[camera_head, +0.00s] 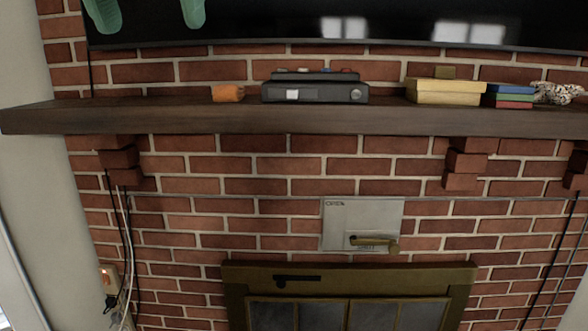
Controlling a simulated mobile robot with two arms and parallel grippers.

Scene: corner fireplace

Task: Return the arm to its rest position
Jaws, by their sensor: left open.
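My left gripper (150,18) shows at the top left edge of the head view. Its two green fingers point downward and stand wide apart, with nothing between them. They appear in front of the dark screen, above the left part of the mantel shelf. The rest of the left arm is out of the picture. My right gripper is not in view.
A dark wooden mantel shelf (290,120) crosses the brick wall. It bears an orange block (228,93), a black device (314,92), a yellow box (447,92), small stacked books (510,97) and a patterned object (558,93). A dark screen (260,22) hangs above; a brass-framed fireplace (350,273) is below.

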